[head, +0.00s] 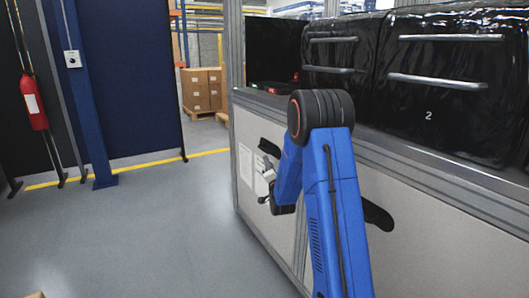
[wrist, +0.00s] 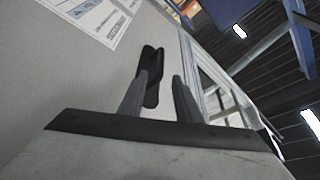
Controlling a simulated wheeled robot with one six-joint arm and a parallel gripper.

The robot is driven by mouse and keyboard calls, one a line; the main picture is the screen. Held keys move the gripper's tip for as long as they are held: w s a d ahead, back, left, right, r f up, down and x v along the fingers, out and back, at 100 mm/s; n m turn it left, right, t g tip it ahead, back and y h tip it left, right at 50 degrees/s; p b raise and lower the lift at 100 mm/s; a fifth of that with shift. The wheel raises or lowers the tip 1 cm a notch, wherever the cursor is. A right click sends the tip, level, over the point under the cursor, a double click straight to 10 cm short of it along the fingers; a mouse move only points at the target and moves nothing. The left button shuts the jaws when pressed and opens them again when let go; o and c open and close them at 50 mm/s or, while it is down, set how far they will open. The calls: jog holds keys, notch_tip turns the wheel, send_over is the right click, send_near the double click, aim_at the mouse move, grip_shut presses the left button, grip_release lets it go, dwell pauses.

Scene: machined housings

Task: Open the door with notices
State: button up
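The door with notices (head: 250,212) is the pale panel at the left end of the cabinet front, and it looks shut. White notices (head: 245,165) are stuck on it, and they also show at the top left of the wrist view (wrist: 92,18). Its black handle (head: 270,148) is near the top of the panel. In the wrist view the handle (wrist: 152,62) lies just beyond the fingertips, partly behind the left finger. My gripper (wrist: 161,75) is open, its two fingers apart. In the head view my gripper (head: 267,172) is partly hidden by my blue arm; contact with the handle cannot be told.
A second black handle (head: 376,213) is on the panel to the right. Black-wrapped units with metal bars (head: 430,80) stand on top of the cabinet. The grey floor (head: 170,235) left of the cabinet is clear. A blue post (head: 88,110) and a red extinguisher (head: 34,102) stand farther left.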

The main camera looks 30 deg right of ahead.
aim_at(264, 149)
jog(key=x, duration=1.1)
jog(key=shift+w, duration=0.25)
grip_shut()
